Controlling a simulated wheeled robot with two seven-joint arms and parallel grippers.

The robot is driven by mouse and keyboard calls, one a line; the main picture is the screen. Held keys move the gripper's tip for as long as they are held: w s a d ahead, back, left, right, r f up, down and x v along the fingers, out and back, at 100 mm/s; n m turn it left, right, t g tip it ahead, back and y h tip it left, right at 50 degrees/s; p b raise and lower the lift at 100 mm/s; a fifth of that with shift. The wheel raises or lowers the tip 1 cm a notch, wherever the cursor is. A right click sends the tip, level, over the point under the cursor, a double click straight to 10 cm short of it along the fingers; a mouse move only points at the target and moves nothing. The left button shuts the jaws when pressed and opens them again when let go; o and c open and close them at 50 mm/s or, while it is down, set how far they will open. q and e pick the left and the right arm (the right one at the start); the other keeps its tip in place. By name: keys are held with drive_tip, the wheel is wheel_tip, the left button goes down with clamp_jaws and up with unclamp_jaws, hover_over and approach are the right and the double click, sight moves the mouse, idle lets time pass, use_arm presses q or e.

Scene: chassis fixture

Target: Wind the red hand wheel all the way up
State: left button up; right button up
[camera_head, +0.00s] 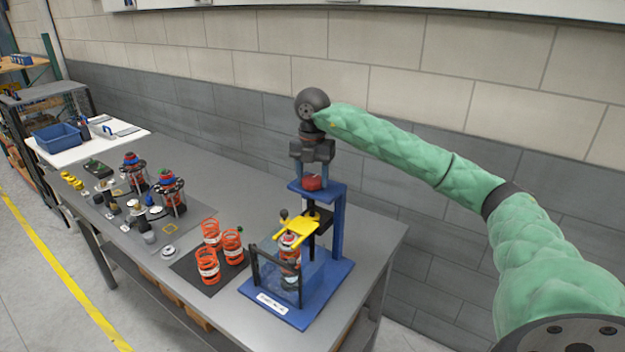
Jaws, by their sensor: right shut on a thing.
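The red hand wheel (313,183) sits on top of the blue press frame (341,215) at the right end of the grey table. My right arm, in a green sleeve, reaches in from the right. My right gripper (313,172) points straight down over the wheel, with its fingers shut on the wheel's sides. The fingers and gripper body hide part of the wheel. Below, a yellow plate (296,228) sits over a part with an orange spring (289,254) in the press, behind a clear guard. My left gripper is not in view.
Several orange springs (208,266) stand on a dark mat left of the press. Further left are two assembled units (171,194), small parts and yellow pieces (71,180). A blue bin (57,137) stands on a white table at the back left. A block wall runs behind the table.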

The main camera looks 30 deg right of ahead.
drive_tip(key=shift+r, duration=0.1)
drive_tip(key=shift+w+n+b, duration=0.1)
drive_tip(key=shift+n+b, duration=0.3)
drive_tip(key=n+b, duration=0.3)
drive_tip(key=n, duration=0.4)
drive_tip(key=n+b, duration=0.4)
drive_tip(key=n, duration=0.5)
drive_tip(key=shift+r, duration=0.1)
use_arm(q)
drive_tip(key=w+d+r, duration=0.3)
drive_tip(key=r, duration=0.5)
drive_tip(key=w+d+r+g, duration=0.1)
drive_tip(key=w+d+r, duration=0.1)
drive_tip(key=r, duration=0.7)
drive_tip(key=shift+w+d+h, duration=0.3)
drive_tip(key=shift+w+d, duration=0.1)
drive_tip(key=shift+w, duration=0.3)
